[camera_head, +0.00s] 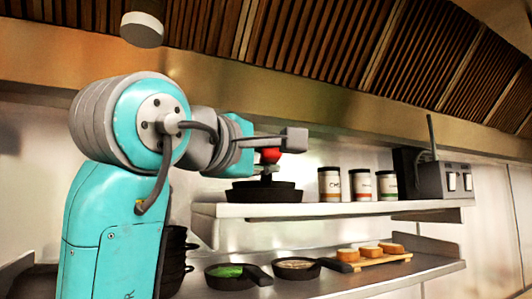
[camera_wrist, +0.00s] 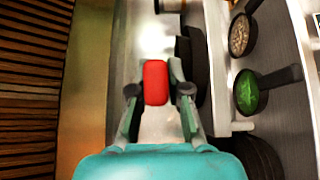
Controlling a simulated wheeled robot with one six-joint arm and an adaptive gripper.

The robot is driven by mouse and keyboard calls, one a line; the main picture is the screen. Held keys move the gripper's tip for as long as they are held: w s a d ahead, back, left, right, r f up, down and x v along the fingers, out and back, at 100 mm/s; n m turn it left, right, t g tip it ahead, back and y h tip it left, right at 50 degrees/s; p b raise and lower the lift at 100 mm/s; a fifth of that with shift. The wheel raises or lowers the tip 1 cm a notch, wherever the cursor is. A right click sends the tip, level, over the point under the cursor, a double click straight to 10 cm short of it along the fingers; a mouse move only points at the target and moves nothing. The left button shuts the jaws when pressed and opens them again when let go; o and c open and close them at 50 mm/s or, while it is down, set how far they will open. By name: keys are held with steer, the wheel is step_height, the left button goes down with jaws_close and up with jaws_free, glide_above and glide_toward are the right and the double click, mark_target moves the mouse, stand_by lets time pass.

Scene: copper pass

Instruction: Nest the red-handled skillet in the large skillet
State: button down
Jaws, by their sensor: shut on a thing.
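My gripper (camera_head: 272,152) is shut on the red handle of the red-handled skillet (camera_head: 270,156), above the upper shelf. The red handle also shows between the fingers in the wrist view (camera_wrist: 155,83). Below it in the head view is a dark, low pan shape with a wider dark pan, the large skillet (camera_head: 264,196), under it on the shelf. The two dark shapes overlap closely, and I cannot tell whether the upper one rests inside the large skillet or hovers just above it. In the wrist view the large skillet (camera_wrist: 199,65) is partly hidden by my gripper.
Several labelled jars (camera_head: 330,184) and a grey appliance (camera_head: 445,181) stand to the right on the upper shelf (camera_head: 330,209). The lower counter holds a pan of green food (camera_head: 226,271), another filled pan (camera_head: 296,263) and a board with bread (camera_head: 375,258). Dark stacked pans (camera_head: 176,250) stand behind my arm.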

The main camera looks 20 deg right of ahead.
steer(key=c, duration=1.1)
jaws_free()
steer(key=shift+o, duration=0.2)
steer(key=v, duration=1.2)
